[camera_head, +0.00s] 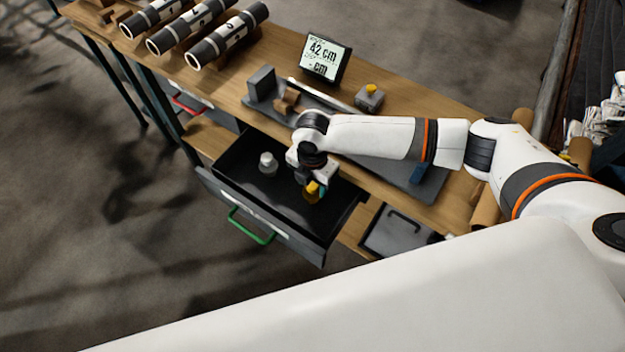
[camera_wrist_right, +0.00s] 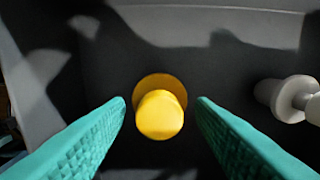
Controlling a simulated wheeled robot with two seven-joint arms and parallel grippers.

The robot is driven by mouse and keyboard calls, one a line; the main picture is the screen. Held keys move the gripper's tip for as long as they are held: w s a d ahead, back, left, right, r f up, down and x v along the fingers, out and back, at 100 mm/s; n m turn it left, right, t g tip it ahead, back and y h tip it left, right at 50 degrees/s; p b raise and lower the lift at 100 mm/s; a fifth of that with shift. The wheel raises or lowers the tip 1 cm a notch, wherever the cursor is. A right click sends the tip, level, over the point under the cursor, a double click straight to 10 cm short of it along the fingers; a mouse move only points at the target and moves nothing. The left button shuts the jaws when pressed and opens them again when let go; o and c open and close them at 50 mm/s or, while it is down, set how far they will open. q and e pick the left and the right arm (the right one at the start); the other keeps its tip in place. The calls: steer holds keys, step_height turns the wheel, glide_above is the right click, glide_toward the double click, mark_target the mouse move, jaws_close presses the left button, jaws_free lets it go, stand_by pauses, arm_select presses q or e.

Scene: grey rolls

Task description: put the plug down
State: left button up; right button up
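A yellow plug (camera_head: 311,189) is in the open dark drawer (camera_head: 237,158). In the right wrist view the yellow plug (camera_wrist_right: 159,114) shows a round knob over a wider disc, against the dark drawer floor. My right gripper (camera_head: 317,188) reaches down into the drawer over it. Its teal fingers (camera_wrist_right: 161,103) are spread, one on each side of the plug, with a gap on both sides. A white plug (camera_head: 267,163) stands in the drawer to the left; it also shows at the right of the wrist view (camera_wrist_right: 288,97). My left gripper is not in view.
The drawer front has a green handle (camera_head: 250,229). On the wooden bench (camera_head: 440,115) are a display (camera_head: 325,58) reading 42 cm, a grey block with a yellow knob (camera_head: 369,97), and dark-ended rolls (camera_head: 228,37). A grey tray (camera_head: 395,232) is right of the drawer.

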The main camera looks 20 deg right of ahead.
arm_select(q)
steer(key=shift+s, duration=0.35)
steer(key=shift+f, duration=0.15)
arm_select(e)
step_height(320, 180, up, 12)
stand_by(0.6)
